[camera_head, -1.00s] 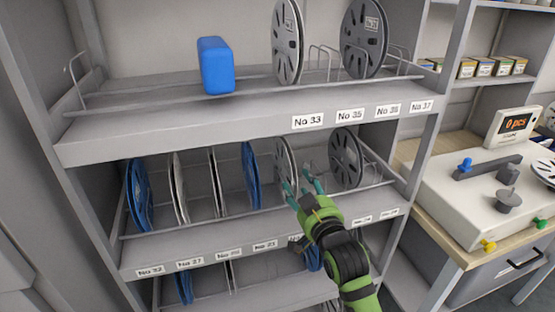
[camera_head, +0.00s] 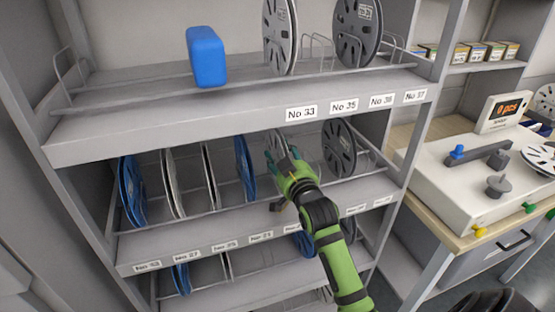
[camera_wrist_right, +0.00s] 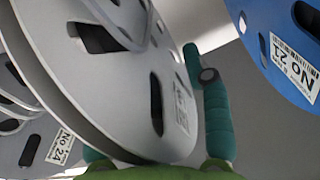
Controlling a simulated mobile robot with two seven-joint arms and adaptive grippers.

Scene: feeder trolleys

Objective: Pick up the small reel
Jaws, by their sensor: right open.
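A grey reel (camera_head: 279,141) stands upright on the middle shelf, partly hidden behind my right gripper (camera_head: 281,162). I cannot tell for sure that this is the small reel. In the right wrist view the grey reel (camera_wrist_right: 120,85) fills the middle, its edge reaching down between the green fingers. One finger (camera_wrist_right: 217,115) shows to the right of it; the other is mostly hidden behind its lower left. The right gripper is open, and I cannot tell whether it touches the reel. My left gripper is not in view.
A blue reel (camera_head: 245,168) stands left of the gripper, labelled No 21 in the wrist view (camera_wrist_right: 285,55). A dark grey reel (camera_head: 339,148) stands to the right. The upper shelf (camera_head: 200,116) overhangs closely. A counting device (camera_head: 470,170) sits on the bench at right.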

